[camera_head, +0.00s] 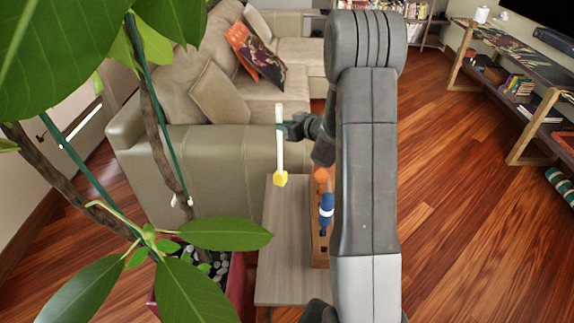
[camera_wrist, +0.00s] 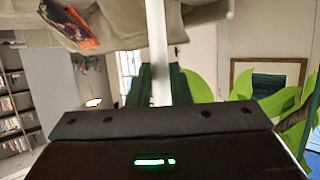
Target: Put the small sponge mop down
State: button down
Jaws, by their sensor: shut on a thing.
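The small sponge mop has a white handle (camera_head: 279,128) and a yellow sponge head (camera_head: 280,179). In the head view it hangs upright, sponge end down. My gripper (camera_head: 283,130) is shut on the handle, and the mop's sponge shows in front of the far left part of a small wooden table (camera_head: 286,285). I cannot tell whether the sponge touches the tabletop.
A wooden rack (camera_head: 319,245) with an orange-topped and a blue-and-white item (camera_head: 326,208) stands on the table, partly behind my arm. A beige sofa (camera_head: 190,165) is behind. A large plant (camera_head: 180,240) fills the left. Wooden floor (camera_head: 460,200) is open at right.

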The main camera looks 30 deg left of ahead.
notch_tip(320, 180, down, 6)
jog(key=c, duration=1.3)
grip_release()
jog(key=shift+f, duration=0.1)
jog(key=b+v, duration=0.1)
jog(key=v, duration=1.1)
jog(key=shift+w+a+f+p, duration=0.15)
jog(key=shift+w+a, duration=0.35)
jog(key=shift+a, duration=1.3)
jog(key=shift+w+a+r+p, duration=0.15)
jog(key=shift+w+a, duration=0.4)
jog(key=shift+a, duration=1.25)
jog(key=shift+w+a+f+p, duration=0.2)
jog(key=shift+w+a, duration=0.3)
jog(key=shift+a, duration=1.25)
